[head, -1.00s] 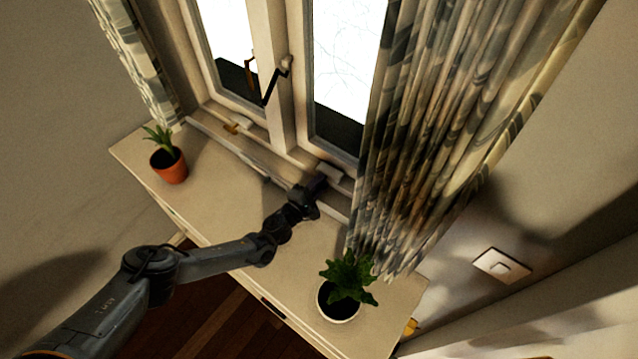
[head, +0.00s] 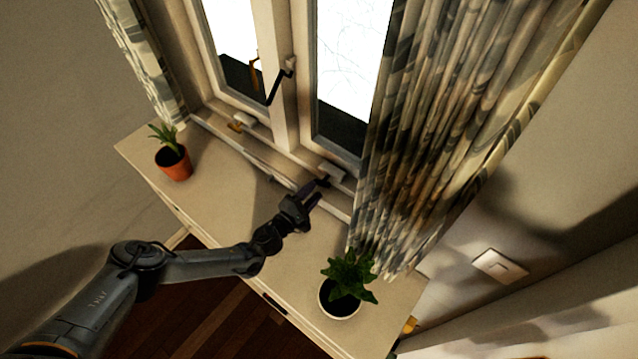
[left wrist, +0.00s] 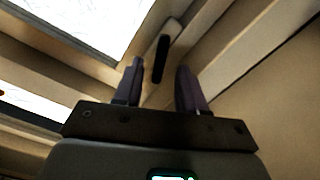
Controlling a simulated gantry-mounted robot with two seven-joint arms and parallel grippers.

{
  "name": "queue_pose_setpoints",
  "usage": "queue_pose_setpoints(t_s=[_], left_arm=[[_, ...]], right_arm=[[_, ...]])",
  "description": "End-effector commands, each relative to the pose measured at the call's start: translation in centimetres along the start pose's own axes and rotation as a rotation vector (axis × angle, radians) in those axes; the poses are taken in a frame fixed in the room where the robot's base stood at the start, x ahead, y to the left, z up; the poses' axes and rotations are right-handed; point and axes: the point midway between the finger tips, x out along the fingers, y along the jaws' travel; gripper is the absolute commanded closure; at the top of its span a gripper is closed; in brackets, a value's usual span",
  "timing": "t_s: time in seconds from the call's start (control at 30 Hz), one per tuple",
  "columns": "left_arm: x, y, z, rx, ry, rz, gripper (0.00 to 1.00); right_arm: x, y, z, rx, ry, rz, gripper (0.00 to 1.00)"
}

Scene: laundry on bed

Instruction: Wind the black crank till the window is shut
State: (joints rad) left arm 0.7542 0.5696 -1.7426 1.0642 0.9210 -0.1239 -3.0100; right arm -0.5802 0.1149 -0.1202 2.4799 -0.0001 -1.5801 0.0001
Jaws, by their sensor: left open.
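The black crank (head: 323,182) sits on a light housing at the foot of the right-hand window (head: 341,120), just above the sill. The crank also shows in the left wrist view (left wrist: 161,58) as a short black bar, ahead of and between the fingertips. My left gripper (head: 311,194) is close in front of it; in the left wrist view the fingers (left wrist: 158,80) are apart with nothing held. I cannot tell how far the window stands open. My right gripper is out of view.
A black window lever (head: 278,86) is on the middle post. Potted plants stand left (head: 173,163) and right (head: 340,298) on the sill board (head: 225,178). A patterned curtain (head: 430,130) hangs close right of the crank.

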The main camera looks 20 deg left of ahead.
Motion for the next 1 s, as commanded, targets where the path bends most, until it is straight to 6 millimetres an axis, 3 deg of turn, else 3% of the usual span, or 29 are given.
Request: queue_pose_setpoints(t_s=[0.2,0.4,0.87,1.0], left_arm=[[-3.6,0.2,0.1,0.0,0.0,-0.002,0.6],[-5.4,0.1,0.0,0.0,0.0,0.0,0.6],[-5.8,0.0,0.0,-0.006,0.0,0.001,0.6],[-5.8,0.0,0.0,-0.08,0.0,0.001,0.6]], right_arm=[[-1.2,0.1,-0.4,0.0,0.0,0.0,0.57],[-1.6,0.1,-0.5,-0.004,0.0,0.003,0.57],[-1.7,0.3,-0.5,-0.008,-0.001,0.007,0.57],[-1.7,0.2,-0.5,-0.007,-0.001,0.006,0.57]])
